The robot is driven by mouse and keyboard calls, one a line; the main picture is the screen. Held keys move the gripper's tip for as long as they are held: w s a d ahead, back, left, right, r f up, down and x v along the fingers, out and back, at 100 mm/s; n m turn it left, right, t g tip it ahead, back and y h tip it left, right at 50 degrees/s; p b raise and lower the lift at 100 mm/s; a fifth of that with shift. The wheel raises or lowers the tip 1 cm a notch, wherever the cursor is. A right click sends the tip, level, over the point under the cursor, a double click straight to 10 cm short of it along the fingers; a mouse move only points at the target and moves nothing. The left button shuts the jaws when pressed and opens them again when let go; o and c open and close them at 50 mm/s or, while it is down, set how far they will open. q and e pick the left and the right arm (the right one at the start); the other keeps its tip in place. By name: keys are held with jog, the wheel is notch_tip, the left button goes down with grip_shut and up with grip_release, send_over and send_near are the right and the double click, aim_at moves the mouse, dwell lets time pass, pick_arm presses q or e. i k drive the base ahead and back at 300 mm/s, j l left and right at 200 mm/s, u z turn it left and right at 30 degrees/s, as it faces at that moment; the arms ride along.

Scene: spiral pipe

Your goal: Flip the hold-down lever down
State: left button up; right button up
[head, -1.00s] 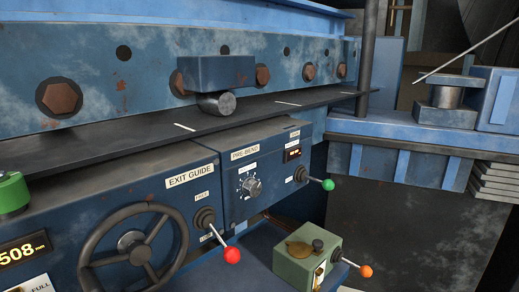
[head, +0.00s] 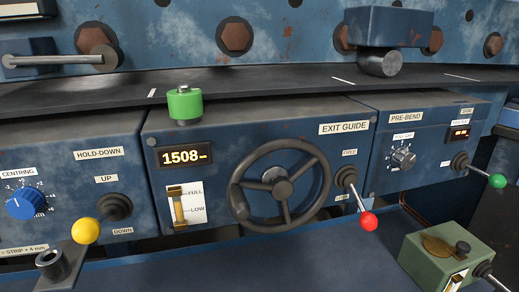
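The hold-down lever has a yellow ball knob (head: 85,231) and a dark round pivot (head: 114,206) on the HOLD-DOWN panel (head: 70,185) at the lower left. An UP label (head: 106,179) sits above the pivot and a DOWN label (head: 122,231) below it. The knob sticks out toward me, to the left of and below the pivot. Its shaft is foreshortened, so I cannot tell which setting it is in. Neither of my grippers is in view, and nothing touches the knob.
A blue CENTRING dial (head: 27,203) is left of the lever. A dark bracket with a cup (head: 58,264) stands just below the knob. To the right are a handwheel (head: 278,181), a red-knobbed lever (head: 369,221) and a green box (head: 436,255). A dark ledge (head: 250,93) runs above the panels.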

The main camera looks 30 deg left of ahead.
aim_at(85, 230)
jog(key=k+j+u, duration=0.1)
jog(key=u, duration=0.3)
jog(key=k+j+u, duration=0.1)
jog(key=j+u, duration=0.4)
jog(key=u, duration=0.3)
jog(key=k, duration=0.05)
